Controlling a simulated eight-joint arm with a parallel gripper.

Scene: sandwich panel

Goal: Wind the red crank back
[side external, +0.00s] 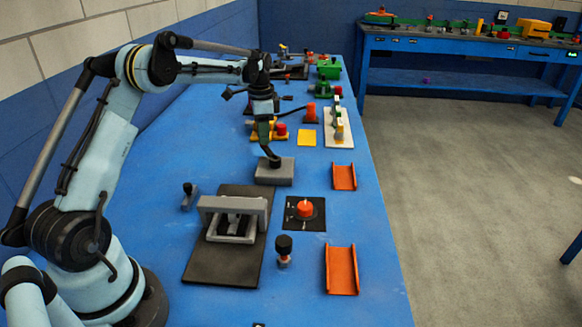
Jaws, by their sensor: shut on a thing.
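The red crank (311,115) appears to be the orange-red post with a dark slanted arm on the far half of the blue bench. Its arm reaches left towards my gripper (263,134), which points down. My gripper is shut and seems to be on the handle end of this crank, but the exact contact is too small and hidden to tell.
A grey block (273,172) with a black curved piece stands right below my gripper. A red knob (281,129), a yellow square (307,138) and a white panel (338,129) are close by. Nearer are a red dial (305,209), a grey-framed fixture (232,216) and orange trays (341,270).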

